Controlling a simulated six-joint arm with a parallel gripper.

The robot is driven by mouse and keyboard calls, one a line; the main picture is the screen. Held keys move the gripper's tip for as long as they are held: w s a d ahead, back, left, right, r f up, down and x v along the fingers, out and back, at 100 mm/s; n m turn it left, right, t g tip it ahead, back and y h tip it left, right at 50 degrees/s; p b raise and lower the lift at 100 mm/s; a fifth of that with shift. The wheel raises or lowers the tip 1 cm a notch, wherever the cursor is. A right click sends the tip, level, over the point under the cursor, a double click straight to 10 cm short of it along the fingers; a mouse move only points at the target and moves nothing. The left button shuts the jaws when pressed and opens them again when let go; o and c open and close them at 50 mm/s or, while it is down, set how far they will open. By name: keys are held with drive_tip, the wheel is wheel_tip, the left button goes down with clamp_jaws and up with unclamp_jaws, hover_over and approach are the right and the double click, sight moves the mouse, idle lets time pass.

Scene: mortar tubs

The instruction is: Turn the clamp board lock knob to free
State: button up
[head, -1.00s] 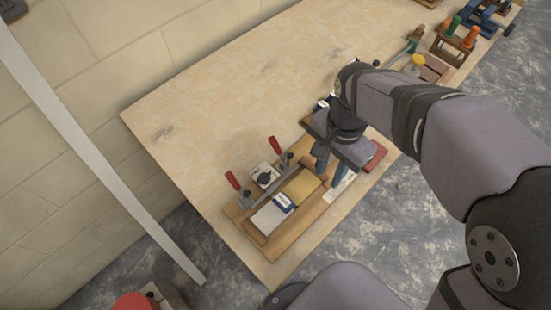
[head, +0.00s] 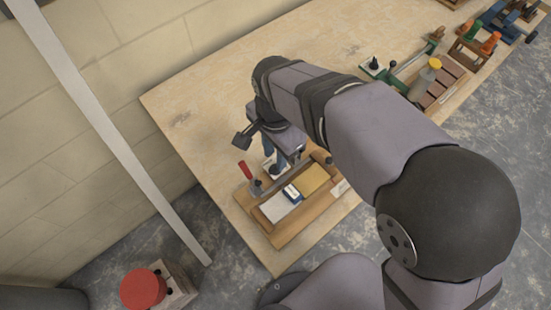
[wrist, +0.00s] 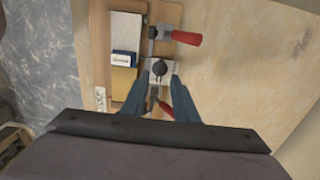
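The clamp board (head: 268,232) is a wooden board near the table's front-left corner. It also shows in the wrist view (wrist: 97,45). Its lock knob (wrist: 159,68) is black and round, on a pale square plate (wrist: 168,80) beside a metal bar. My gripper (wrist: 158,80) points down at the plate with its two blue fingers apart, one on each side of the knob. I cannot tell whether they touch it. In the head view my gripper (head: 276,160) is over the plate, and the knob is mostly hidden.
Red clamp handles (wrist: 187,38) and (wrist: 166,112) flank the knob closely. A yellow block (head: 314,179) and a white block (head: 280,206) lie on the board. Another fixture (head: 400,80) stands farther right. A red button (head: 142,289) is below left. The table's left part is clear.

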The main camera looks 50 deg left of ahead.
drive_tip(key=shift+f+p, duration=0.4)
drive_tip(key=shift+f, duration=1.75)
clamp_jaws()
